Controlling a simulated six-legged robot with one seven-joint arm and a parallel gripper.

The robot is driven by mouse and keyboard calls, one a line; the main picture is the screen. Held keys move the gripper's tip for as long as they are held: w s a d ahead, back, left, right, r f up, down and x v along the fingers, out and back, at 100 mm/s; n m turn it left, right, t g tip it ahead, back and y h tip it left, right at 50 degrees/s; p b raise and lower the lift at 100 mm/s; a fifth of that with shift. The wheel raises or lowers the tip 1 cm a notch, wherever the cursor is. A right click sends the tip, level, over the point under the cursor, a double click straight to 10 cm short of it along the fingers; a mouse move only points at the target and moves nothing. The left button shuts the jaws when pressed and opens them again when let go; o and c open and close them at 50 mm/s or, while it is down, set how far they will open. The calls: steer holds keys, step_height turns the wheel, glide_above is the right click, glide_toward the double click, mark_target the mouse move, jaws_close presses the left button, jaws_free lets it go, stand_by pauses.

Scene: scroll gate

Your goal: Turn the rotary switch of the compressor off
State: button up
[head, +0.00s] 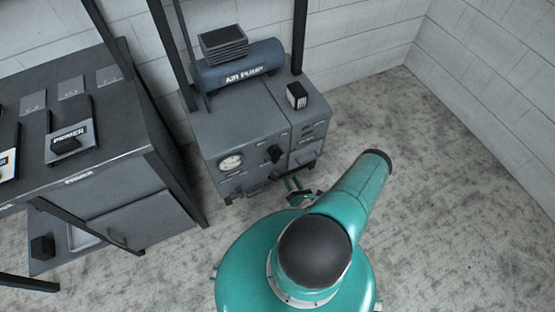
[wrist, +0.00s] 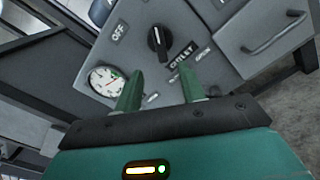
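The compressor is a grey cabinet (head: 240,122) with a blue tank labelled AIR PUMP on top, at the upper middle of the head view. Its black rotary switch (head: 274,153) is on the front face; it also shows in the wrist view (wrist: 157,42), with a pale pointer line and the labels OFF to its left and OUTLET to its right. A round white gauge (wrist: 105,80) is left of the switch. My gripper (wrist: 162,85) has its two green fingers apart with nothing between them, in front of the panel and below the switch in the picture. I see no contact with the switch.
A dark workbench (head: 120,120) with a PRIMER panel stands left of the compressor. A drawer or door handle (wrist: 274,35) sticks out right of the switch. Dark upright posts stand around the cabinet. The concrete floor (head: 460,190) at right is clear.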

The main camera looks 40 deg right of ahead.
mark_target(279, 159)
steer(key=x, duration=1.1)
steer(key=shift+w+d, duration=0.1)
steer(key=shift+w, duration=0.25)
steer(key=shift+c, duration=0.2)
jaws_close()
